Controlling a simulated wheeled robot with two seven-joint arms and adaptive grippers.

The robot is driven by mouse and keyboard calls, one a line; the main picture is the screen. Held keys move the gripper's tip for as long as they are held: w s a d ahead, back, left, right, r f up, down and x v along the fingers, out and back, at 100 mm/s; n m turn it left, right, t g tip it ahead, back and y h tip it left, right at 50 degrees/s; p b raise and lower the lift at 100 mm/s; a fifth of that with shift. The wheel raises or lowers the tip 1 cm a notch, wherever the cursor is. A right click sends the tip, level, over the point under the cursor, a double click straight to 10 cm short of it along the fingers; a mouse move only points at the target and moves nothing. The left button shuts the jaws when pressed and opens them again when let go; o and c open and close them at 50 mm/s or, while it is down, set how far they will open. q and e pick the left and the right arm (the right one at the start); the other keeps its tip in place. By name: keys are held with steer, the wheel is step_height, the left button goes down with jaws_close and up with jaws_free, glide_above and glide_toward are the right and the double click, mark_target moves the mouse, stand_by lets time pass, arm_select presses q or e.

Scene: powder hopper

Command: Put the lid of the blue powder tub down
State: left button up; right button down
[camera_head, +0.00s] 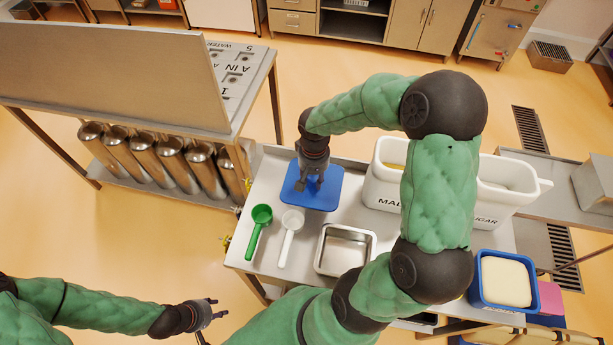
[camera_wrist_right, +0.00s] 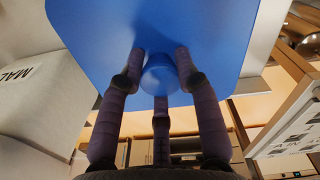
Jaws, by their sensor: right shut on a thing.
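The blue square lid (camera_head: 328,200) is at the back left of the steel table, beyond the two scoops. In the head view I cannot tell whether it touches the tabletop. My right gripper (camera_head: 308,186) is above the lid, shut on its round knob. The lid (camera_wrist_right: 215,35) and its knob (camera_wrist_right: 160,75) also show in the right wrist view, with the fingers around the knob. The blue powder tub (camera_head: 477,291) stands uncovered at the right, with pale powder inside. My left gripper (camera_head: 212,311) is open and empty, low at the left, away from the table.
A green scoop (camera_head: 260,216) and a white scoop (camera_head: 291,222) lie just in front of the lid. A steel pan (camera_head: 324,256) is at the table's middle front. White bins (camera_head: 384,190) stand to the right of the lid. A panelled rack (camera_head: 110,75) stands at the left.

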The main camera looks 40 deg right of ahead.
steer(key=w+f, duration=0.2)
steer(key=w+d+f, duration=0.1)
steer(key=w+f, duration=0.1)
steer(key=w+d+f+b, duration=0.1)
steer(key=w+f, duration=0.1)
steer(key=shift+w+d+f, duration=0.15)
steer(key=shift+w+f, duration=0.05)
steer(key=shift+w+d+f, duration=0.1)
steer(key=shift+w+f, duration=0.05)
steer(key=shift+f, duration=0.75)
steer(key=shift+w+f, duration=0.1)
steer(key=shift+f, duration=0.8)
steer(key=shift+f+b, duration=0.2)
steer(key=shift+b, duration=0.2)
steer(key=c, duration=0.9)
jaws_free()
steer(key=shift+r, duration=0.15)
